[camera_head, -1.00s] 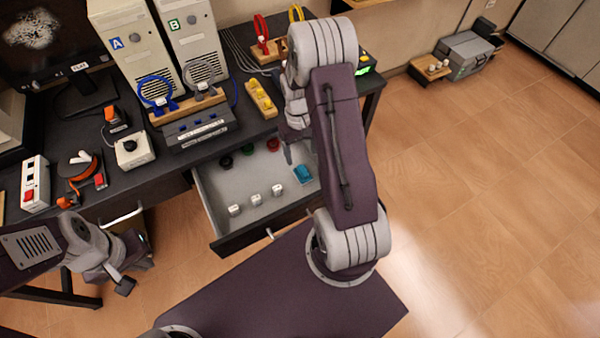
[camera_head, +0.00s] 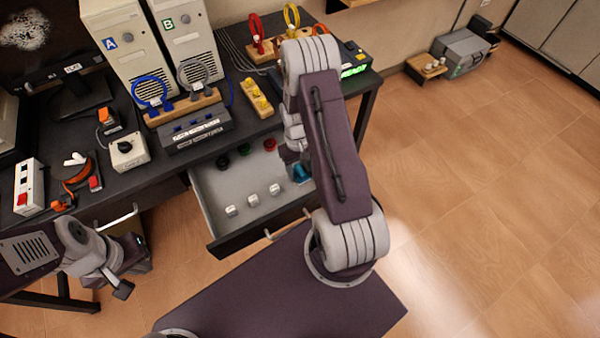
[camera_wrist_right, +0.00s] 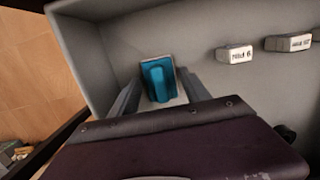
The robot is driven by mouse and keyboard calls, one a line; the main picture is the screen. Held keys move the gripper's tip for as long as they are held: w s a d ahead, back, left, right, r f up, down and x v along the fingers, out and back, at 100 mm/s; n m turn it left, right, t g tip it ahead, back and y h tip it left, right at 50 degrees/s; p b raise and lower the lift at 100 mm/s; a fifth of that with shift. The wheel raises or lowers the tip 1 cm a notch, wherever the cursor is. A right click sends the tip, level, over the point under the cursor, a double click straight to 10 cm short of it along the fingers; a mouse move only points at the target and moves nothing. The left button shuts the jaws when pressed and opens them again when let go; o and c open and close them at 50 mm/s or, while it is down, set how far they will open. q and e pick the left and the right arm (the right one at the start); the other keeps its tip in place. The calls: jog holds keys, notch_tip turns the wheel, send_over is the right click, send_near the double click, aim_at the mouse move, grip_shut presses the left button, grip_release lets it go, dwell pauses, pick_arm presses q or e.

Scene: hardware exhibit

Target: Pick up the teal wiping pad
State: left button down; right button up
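The teal wiping pad (camera_wrist_right: 158,82) lies in a corner of the open grey drawer (camera_wrist_right: 215,22), on the drawer floor. In the head view the pad (camera_head: 300,173) is partly hidden by my right arm. My right gripper (camera_wrist_right: 160,97) is open above the pad, with one finger on each side of it in the right wrist view. Whether the fingers touch the pad I cannot tell. In the head view my right gripper (camera_head: 292,165) reaches down into the drawer. My left gripper (camera_head: 122,282) hangs left of the drawer, away from the pad; its fingers are unclear.
The drawer walls stand close to the pad. Above is a dark desk (camera_head: 150,178) with computer towers (camera_head: 133,55) and a yellow-topped block (camera_head: 256,98).

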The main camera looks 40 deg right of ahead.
aim_at(300, 169)
jog(key=c, duration=0.9)
notch_tip(300, 169, up, 10)
jog(key=shift+r+p, duration=0.1)
jog(key=shift+p, duration=0.65)
